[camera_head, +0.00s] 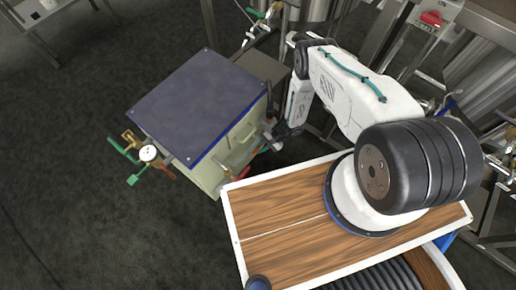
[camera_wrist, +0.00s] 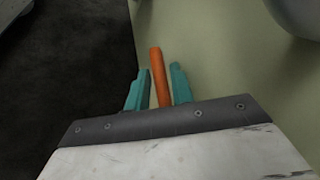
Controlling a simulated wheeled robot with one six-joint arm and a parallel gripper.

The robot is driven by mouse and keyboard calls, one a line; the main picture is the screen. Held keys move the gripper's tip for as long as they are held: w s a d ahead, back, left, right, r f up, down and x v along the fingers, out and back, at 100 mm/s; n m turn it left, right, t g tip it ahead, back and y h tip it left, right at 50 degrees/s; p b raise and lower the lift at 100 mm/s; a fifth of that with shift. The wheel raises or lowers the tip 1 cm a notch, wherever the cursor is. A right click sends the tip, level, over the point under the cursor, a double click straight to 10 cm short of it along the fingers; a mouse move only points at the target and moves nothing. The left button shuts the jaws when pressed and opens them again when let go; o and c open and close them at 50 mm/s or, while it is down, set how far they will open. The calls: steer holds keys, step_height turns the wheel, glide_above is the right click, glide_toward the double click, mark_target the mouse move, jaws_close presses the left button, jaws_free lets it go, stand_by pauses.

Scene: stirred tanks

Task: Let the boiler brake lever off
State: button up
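The boiler is a pale green box with a dark blue lid (camera_head: 198,105), left of my arm in the head view. An orange bar, which looks like the brake lever (camera_wrist: 158,75), stands out beside the pale green side panel in the wrist view. My gripper (camera_wrist: 160,88) has its two teal fingers on either side of this bar, with small gaps showing, so it looks open around it. Whether either finger touches the bar is hard to tell.
A pressure gauge (camera_head: 148,153) and a green-handled valve (camera_head: 124,147) stick out at the boiler's left front corner. Steel tanks and pipes crowd the back and right. A red switch (camera_head: 432,18) sits on a grey box at top right. The dark floor at left is clear.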

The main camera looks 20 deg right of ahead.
steer(key=v, duration=0.7)
stand_by(0.5)
